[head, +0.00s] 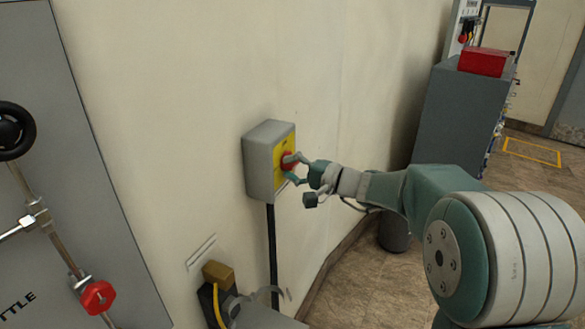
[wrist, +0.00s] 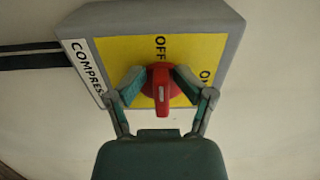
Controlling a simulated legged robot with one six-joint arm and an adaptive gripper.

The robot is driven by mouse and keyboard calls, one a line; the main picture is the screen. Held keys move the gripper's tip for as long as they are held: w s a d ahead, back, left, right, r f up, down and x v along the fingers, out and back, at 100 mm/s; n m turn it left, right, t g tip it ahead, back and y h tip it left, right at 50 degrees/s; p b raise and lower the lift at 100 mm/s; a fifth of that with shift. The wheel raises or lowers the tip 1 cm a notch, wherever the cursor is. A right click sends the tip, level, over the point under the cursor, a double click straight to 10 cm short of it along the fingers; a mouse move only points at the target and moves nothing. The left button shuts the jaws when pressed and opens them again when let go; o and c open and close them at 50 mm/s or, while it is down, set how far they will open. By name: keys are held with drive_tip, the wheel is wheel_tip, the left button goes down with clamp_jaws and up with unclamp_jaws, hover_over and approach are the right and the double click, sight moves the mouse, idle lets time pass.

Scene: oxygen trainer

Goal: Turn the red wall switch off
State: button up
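The red wall switch (wrist: 162,90) is a rotary knob on a yellow plate (wrist: 122,55) marked OFF above the knob and ON to its right in the wrist view. The plate is on a grey box (head: 263,165) fixed to the wall. In the wrist view the knob's raised grip runs about up and down, in line with OFF. My gripper (wrist: 161,80) has one finger on each side of the knob, its tips close to the knob's base. I see no clear gap, but firm contact cannot be told. In the head view my gripper (head: 291,169) reaches the knob from the right.
A black conduit (head: 273,255) runs down from the box. A brown-topped fitting (head: 218,272) with a yellow cable is below. A grey panel (head: 70,130) with a red valve knob (head: 98,297) is left. A grey cabinet (head: 455,125) bearing a red box (head: 483,62) stands at the back right.

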drive_tip(key=shift+s+d, duration=0.1)
drive_tip(key=shift+d, duration=0.35)
drive_tip(key=v, duration=1.1)
drive_tip(key=shift+d, duration=0.35)
drive_tip(key=shift+s+f, duration=0.1)
drive_tip(key=shift+s, duration=0.05)
